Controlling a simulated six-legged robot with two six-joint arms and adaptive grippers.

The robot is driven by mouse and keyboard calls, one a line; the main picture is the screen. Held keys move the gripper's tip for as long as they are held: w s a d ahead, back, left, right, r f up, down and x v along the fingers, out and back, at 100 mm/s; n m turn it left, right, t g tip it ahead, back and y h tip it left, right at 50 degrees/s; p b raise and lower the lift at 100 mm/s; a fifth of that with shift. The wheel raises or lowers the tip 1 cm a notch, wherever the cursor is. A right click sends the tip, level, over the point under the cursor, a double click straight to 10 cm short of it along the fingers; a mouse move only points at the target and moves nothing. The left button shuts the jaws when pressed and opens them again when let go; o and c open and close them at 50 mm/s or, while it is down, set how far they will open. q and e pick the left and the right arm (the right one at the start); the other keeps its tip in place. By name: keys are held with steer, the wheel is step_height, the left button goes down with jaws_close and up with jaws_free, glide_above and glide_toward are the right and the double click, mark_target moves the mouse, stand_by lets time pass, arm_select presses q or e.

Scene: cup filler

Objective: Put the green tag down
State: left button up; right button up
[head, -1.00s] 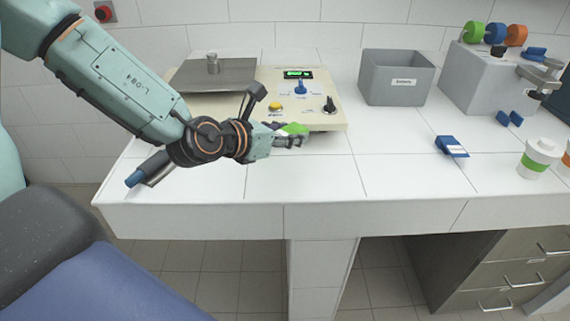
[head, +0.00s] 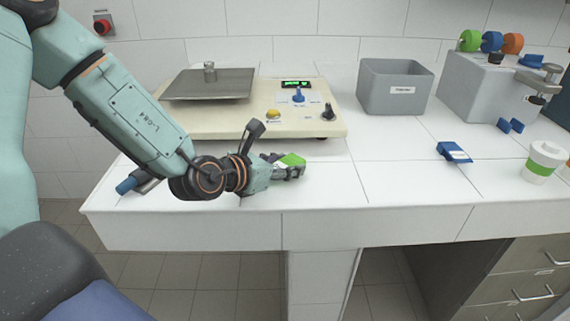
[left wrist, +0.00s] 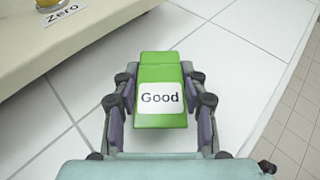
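The green tag (head: 292,160) is a small green block with a white label reading "Good", seen close up in the left wrist view (left wrist: 160,76). My left gripper (head: 290,168) has its fingers on both sides of the tag, and they look pressed against it. In the left wrist view the gripper (left wrist: 160,100) frames the near part of the tag, with its far end sticking out past the fingers. The tag is low over the white counter, in front of the beige machine. I cannot tell whether it touches the counter. My right gripper is not in view.
The beige machine (head: 220,122) with knobs and a yellow button stands just behind the tag. A grey bin (head: 395,88) is at the back. A blue tag (head: 453,152) and a cup (head: 543,160) are to the right. The white counter (head: 390,182) is clear between.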

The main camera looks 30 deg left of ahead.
mark_target(289, 161)
arm_select(q)
steer(key=o, duration=0.4)
steer(key=shift+w, duration=0.1)
steer(key=shift+o, duration=0.2)
steer(key=shift+r, duration=0.1)
steer(key=shift+r, duration=0.15)
steer(key=p+v, duration=0.4)
steer(key=shift+w, duration=0.1)
steer(key=p+v, duration=0.7)
steer(key=p, duration=0.3)
steer(key=shift+s+a+r+p, duration=0.1)
steer(key=shift+s+a+p, duration=0.05)
steer(key=shift+s+p, duration=0.5)
